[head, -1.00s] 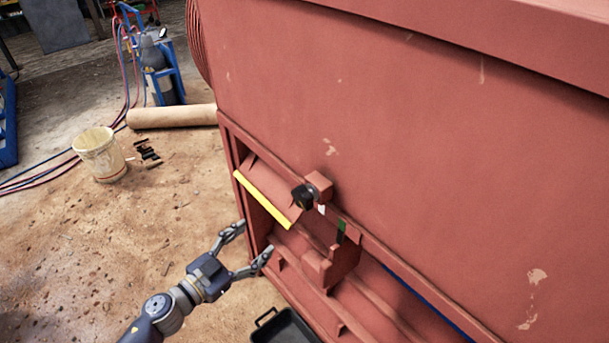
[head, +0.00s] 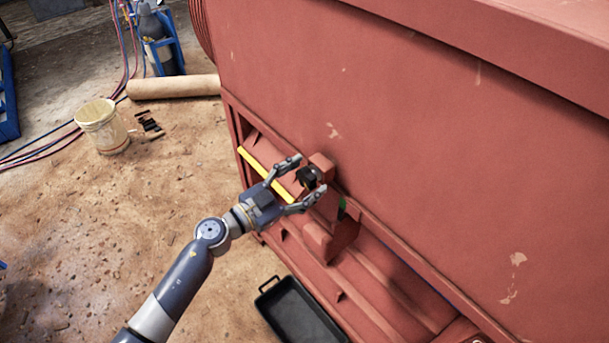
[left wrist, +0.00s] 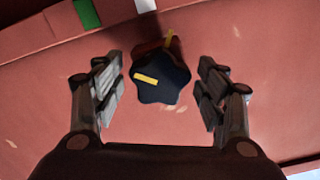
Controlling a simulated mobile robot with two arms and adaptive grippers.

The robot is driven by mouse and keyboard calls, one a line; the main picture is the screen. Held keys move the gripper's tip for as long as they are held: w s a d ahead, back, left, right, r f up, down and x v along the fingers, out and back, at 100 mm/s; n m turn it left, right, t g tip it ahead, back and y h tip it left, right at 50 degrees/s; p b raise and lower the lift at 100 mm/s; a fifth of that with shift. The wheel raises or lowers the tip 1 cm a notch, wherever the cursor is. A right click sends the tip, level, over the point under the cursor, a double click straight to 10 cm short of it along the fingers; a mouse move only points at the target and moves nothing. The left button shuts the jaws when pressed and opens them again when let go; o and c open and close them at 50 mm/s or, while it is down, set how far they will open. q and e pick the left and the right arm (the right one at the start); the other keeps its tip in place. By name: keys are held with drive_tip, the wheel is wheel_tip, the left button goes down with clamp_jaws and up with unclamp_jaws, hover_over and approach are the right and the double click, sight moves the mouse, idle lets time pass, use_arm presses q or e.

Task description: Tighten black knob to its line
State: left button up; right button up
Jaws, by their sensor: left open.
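The black knob (head: 309,176) sits on a red block on the side of the red machine. In the left wrist view the knob (left wrist: 160,80) is star-shaped with a yellow mark on its face. A second yellow mark, the line (left wrist: 169,39), shows on the red mount behind it, and the two marks are not in one line. My left gripper (head: 306,182) is open, with one finger on each side of the knob. In the left wrist view both fingers stand apart from the knob. My right gripper is not in view.
The red machine (head: 420,130) fills the right side. A yellow bar (head: 262,171) runs along its recess beside my gripper. Green (left wrist: 86,13) and white (left wrist: 145,5) patches lie near the knob. A black tray (head: 297,312) and a bucket (head: 101,126) are on the floor.

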use_arm(q)
drive_tip(key=shift+w+d, duration=0.15)
drive_tip(key=shift+d, duration=0.05)
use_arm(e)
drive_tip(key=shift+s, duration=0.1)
use_arm(q)
drive_tip(key=c, duration=0.9)
drive_tip(key=shift+c, duration=0.8)
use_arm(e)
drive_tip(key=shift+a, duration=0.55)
